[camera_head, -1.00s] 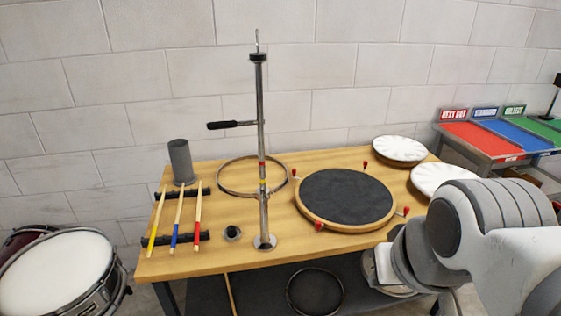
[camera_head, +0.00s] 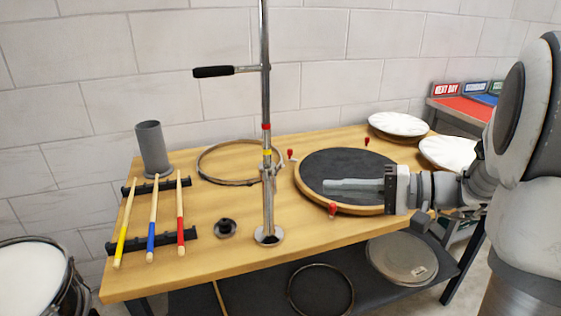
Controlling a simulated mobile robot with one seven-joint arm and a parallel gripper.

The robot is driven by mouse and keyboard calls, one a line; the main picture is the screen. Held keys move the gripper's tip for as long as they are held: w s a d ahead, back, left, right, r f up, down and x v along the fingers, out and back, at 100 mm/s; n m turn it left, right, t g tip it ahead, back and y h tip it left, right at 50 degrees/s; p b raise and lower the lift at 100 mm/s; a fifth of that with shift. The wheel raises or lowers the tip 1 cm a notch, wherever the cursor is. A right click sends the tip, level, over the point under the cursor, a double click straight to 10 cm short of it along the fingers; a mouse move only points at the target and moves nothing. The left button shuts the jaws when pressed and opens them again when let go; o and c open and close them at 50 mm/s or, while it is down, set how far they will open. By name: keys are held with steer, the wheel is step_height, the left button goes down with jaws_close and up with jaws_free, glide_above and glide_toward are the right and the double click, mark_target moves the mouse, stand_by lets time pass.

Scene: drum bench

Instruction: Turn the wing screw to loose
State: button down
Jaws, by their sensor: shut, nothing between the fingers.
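A chrome post (camera_head: 268,205) stands upright on a round base at the front middle of the wooden bench. A small metal fitting (camera_head: 277,170), which looks like the wing screw, sits on the right side of the post just below its yellow band. Its turn position is too small to tell. My gripper (camera_head: 328,185) comes in from the right and points left, with its fingers shut and empty. In the picture it lies over the black drum pad (camera_head: 330,163), to the right of the fitting and apart from it. The pad is partly hidden by the gripper.
A side handle (camera_head: 213,72) sticks out left from the post, higher up. A metal hoop (camera_head: 212,170) lies behind the post. Red clamps (camera_head: 333,209) ring the pad. A grey cup (camera_head: 153,148) and three sticks (camera_head: 152,225) are at left. Bare wood (camera_head: 215,262) lies in front.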

steer(key=w+d+f+m+t+b, duration=0.1)
steer(key=w+d+f+t, duration=0.1)
steer(key=w+d+t, duration=0.15)
steer(key=b, duration=0.2)
glide_toward(272, 179)
steer(key=w+a, duration=0.3)
steer(key=w, duration=0.3)
steer(key=shift+s+a+r+g+y, duration=0.1)
steer(key=shift+s+a+g+y, duration=0.25)
steer(key=shift+a, duration=0.25)
